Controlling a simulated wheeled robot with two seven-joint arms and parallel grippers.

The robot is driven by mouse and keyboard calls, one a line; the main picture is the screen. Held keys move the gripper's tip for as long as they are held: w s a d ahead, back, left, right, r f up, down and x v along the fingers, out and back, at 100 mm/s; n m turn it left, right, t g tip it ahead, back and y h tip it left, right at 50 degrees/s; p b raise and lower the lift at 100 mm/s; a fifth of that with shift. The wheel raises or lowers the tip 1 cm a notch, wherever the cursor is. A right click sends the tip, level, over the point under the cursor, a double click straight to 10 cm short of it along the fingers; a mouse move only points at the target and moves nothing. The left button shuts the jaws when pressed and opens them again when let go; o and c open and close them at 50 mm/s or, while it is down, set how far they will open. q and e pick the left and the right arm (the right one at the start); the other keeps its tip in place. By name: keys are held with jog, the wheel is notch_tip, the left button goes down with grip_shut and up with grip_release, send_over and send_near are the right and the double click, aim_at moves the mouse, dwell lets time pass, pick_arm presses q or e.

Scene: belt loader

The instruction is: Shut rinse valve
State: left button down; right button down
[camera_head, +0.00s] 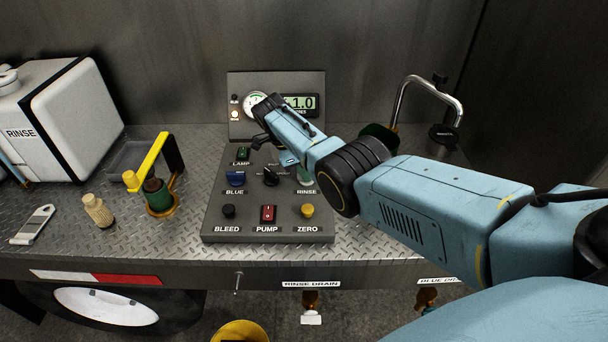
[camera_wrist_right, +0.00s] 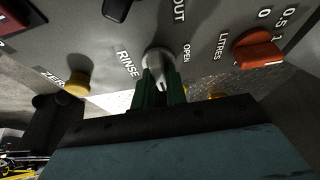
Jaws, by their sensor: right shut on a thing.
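The rinse valve is a pale grey knob (camera_wrist_right: 157,62) beside the words RINSE and OPEN in the right wrist view. My right gripper (camera_wrist_right: 160,84) has its dark green fingers on either side of the knob and is shut on it. In the head view, the RINSE label (camera_head: 306,191) is on the right of the sloping control panel (camera_head: 218,208). My right wrist hides much of the knob there. My left gripper is not in view.
A gauge and a display (camera_head: 302,104) reading 1.0 stand behind. A white RINSE container (camera_head: 83,110) is at the left.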

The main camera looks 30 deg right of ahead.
jog(key=shift+m, duration=0.3)
jog(key=c, duration=1.4)
grip_release()
jog(key=shift+d, duration=0.1)
jog(key=shift+c, duration=0.2)
jog(key=shift+r, duration=0.1)
jog(key=v, duration=1.3)
jog(key=shift+b, duration=0.3)
jog(key=shift+w+r, duration=0.1)
jog(key=shift+w, duration=0.1)
